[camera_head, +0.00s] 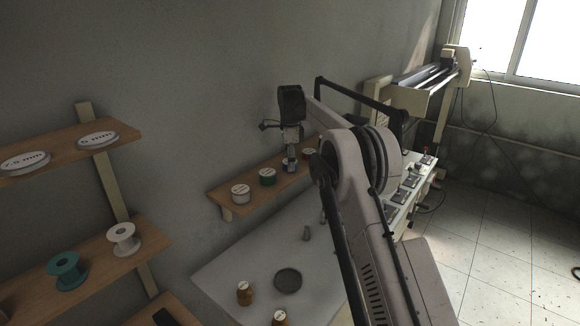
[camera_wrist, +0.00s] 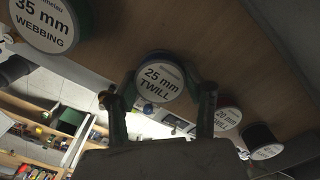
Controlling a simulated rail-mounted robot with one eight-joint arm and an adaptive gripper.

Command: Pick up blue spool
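The blue spool (camera_wrist: 162,80), with a white "25 mm TWILL" label and a thin blue rim, shows in the middle of the wrist view. My gripper (camera_wrist: 159,97) is open, with one finger on each side of this spool and a gap seeming to show on both sides. In the head view my gripper (camera_head: 290,160) points down over the small wall shelf (camera_head: 222,199), between a green spool and a red one. There it largely hides the blue spool.
A green-rimmed "35 mm WEBBING" spool (camera_wrist: 45,22) lies left of the blue one, and a red-rimmed "20 mm" spool (camera_wrist: 228,121) and a black spool (camera_wrist: 263,141) lie right. The head view shows a white-topped spool (camera_head: 240,193) at the shelf's left end.

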